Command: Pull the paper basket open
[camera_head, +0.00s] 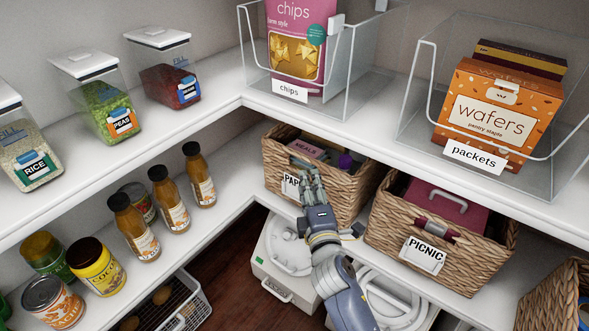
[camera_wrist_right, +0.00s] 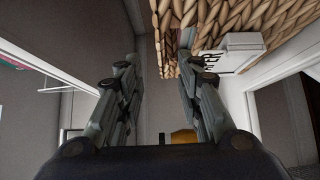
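The paper basket (camera_head: 340,190) is a woven wicker basket on the middle shelf, near the inner corner. Its white label shows only "PAP"; the rest is hidden behind my right gripper (camera_head: 312,180). My right gripper reaches up to the front of the basket, beside the label. In the right wrist view the two fingers (camera_wrist_right: 155,80) stand apart, with nothing clearly held between them. The basket's woven wall (camera_wrist_right: 235,22) and label (camera_wrist_right: 240,53) show past the right-hand finger. Whether a finger touches the wicker I cannot tell. My left gripper is not in view.
A picnic basket (camera_head: 386,225) stands close on the right. Sauce bottles (camera_head: 170,198) stand on the shelf to the left. Clear bins with chips (camera_head: 295,45) and wafers (camera_head: 500,112) are on the shelf above. A white box (camera_head: 285,260) is below.

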